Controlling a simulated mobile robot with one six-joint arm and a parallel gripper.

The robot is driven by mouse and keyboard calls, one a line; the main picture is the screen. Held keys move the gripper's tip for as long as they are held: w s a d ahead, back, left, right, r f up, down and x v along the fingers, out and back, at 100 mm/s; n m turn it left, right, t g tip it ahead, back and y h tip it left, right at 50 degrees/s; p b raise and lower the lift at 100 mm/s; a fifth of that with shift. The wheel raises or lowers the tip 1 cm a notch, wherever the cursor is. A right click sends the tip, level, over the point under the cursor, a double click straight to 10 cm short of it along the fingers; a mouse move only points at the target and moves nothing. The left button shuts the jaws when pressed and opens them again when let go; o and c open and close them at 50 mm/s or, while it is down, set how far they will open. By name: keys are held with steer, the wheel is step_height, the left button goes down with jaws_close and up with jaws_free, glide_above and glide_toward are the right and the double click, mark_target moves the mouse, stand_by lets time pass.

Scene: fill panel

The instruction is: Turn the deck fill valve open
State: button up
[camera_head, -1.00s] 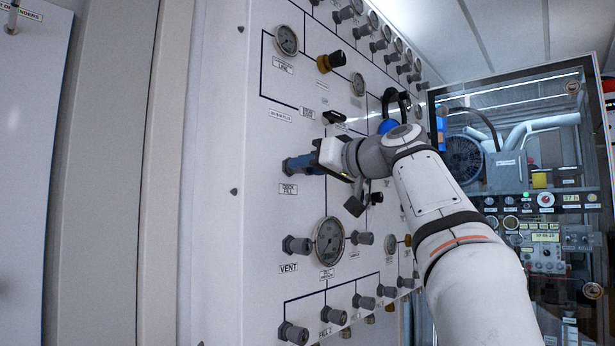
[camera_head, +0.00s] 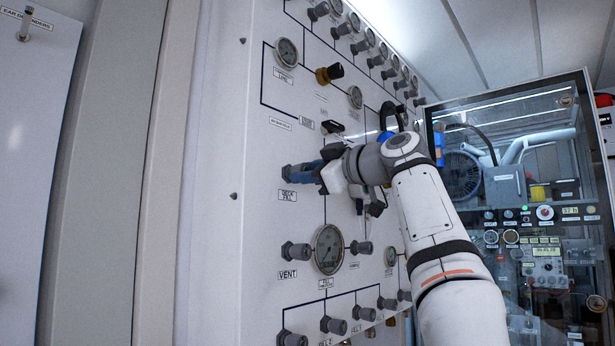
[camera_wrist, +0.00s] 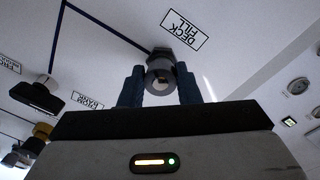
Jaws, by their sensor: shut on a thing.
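The deck fill valve (camera_head: 287,173) is a grey knob on the white panel, just above its DECK FILL label (camera_head: 287,195). My gripper (camera_head: 305,171) is at the knob, its blue fingers reaching toward the panel and closed around it. In the wrist view the grey round knob (camera_wrist: 161,76) sits between the two blue fingers, with the DECK FILL label (camera_wrist: 185,31) upside down beyond it. The fingers hide part of the knob in the head view, and I cannot tell how far it is turned.
A VENT knob (camera_head: 295,251) and a large gauge (camera_head: 328,249) are below. A black handle (camera_head: 333,127) and a yellow-black knob (camera_head: 329,73) are above. A glass-fronted cabinet (camera_head: 520,180) stands at the right. The panel left of the valve is mostly bare.

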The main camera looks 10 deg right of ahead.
steer(key=shift+f+n, duration=0.1)
steer(key=shift+n, duration=0.7)
steer(key=o, duration=1)
steer(key=b+v, duration=0.2)
steer(key=v, duration=0.6)
steer(key=shift+w, duration=0.1)
